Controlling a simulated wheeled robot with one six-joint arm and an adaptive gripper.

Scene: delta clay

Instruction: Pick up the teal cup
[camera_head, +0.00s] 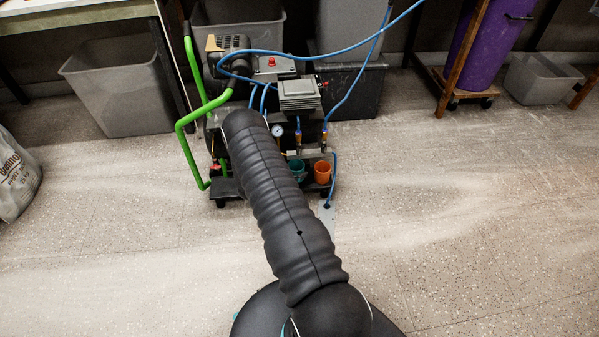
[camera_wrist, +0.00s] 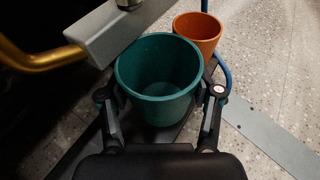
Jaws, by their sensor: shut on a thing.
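The teal cup (camera_wrist: 162,112) is upright, with its open top facing up, in the middle of the wrist view. My gripper (camera_wrist: 160,97) has one finger on each side of the cup and is shut on it. The cup appears to be above or on the dark platform; I cannot tell which. In the head view the cup (camera_head: 298,167) shows small beside my dark arm, which hides part of it. The fingers are hidden behind my arm in the head view.
An orange cup (camera_wrist: 198,32) stands close behind the teal one, to the right. The compressor (camera_head: 299,95) with blue hoses and a green handle (camera_head: 190,120) surrounds this spot. A grey metal part (camera_wrist: 116,32) hangs close to the teal cup's rim. Open floor (camera_head: 450,220) lies right.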

